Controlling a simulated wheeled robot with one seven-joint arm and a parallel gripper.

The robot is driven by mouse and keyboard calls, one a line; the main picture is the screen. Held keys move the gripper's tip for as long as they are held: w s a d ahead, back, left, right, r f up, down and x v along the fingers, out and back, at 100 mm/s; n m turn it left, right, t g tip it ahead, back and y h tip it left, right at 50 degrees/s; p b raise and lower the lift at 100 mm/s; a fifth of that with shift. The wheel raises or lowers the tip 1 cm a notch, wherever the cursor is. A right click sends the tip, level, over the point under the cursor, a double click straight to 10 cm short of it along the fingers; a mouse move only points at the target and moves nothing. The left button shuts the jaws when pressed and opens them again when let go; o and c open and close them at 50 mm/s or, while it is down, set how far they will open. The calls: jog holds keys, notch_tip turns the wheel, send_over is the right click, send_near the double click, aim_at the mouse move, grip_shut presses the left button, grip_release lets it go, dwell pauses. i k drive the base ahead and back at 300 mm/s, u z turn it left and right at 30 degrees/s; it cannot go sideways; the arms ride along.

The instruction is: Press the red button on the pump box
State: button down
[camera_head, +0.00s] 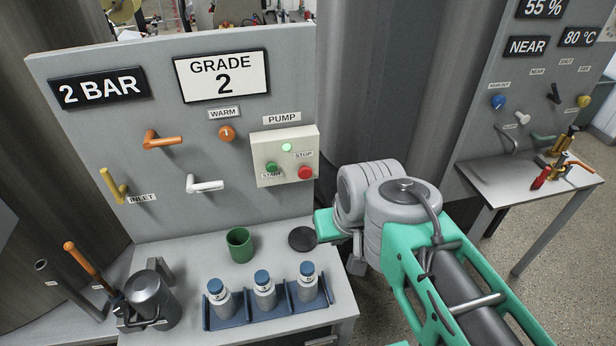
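The pump box (284,156) is a cream box on the right side of the grey panel, under a PUMP label. Its red button (305,173) sits at the lower right, below the STOP label. A green button (271,168) sits at the lower left by the START label, and a green light (287,147) is lit above. My gripper (328,225) is at the end of my teal and grey arm, below and right of the box and apart from it. My wrist hides most of it, so its fingers cannot be made out. The red button is unobstructed.
The panel (85,135) also carries orange, white and yellow handles and an orange knob (227,133). On the bench below are a green cup (240,245), a black disc (302,239), a blue rack (235,318) of bottles and a metal pot (150,298). A second panel stands right.

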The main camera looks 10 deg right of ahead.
aim_at(304, 172)
jog(key=k, duration=1)
jog(key=z, duration=1.25)
jog(key=i, duration=1.05)
jog(key=u, duration=3)
